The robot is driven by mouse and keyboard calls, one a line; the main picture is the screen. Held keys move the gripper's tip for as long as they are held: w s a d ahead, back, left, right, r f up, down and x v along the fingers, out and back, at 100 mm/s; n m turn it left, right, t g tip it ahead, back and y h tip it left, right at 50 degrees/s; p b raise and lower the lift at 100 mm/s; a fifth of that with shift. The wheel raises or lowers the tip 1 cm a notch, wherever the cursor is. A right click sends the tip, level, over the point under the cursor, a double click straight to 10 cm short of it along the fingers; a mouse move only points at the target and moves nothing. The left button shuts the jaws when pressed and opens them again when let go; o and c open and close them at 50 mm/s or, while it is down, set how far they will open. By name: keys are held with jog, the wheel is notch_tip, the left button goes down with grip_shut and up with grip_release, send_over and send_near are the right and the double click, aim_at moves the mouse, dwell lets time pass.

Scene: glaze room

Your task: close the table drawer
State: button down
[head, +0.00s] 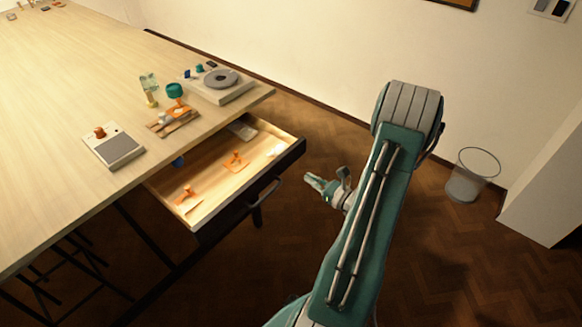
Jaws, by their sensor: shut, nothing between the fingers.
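The table drawer (292,149) is pulled out from under the light wooden table (60,110), with a dark front and a curved handle (266,192). Inside the drawer lie two orange items (235,161) (187,197), a white piece (275,150) and a grey flat item (243,130). My gripper (312,181) is shut and empty, to the right of the drawer front and apart from the handle in the picture. My arm fills the right middle of the view.
On the table stand a turntable-like device (222,80), a grey-and-white box (115,148), a small wooden rack (173,121) and a teal-topped item (175,90). A wire bin (471,176) stands on the floor at right, beside a white block (548,190).

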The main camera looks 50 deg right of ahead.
aim_at(284, 164)
jog(key=w, duration=0.4)
jog(key=w+a, duration=0.1)
jog(key=w, duration=0.1)
jog(key=shift+r, duration=0.1)
jog(key=shift+w, duration=0.65)
jog(key=shift+w+d, duration=0.1)
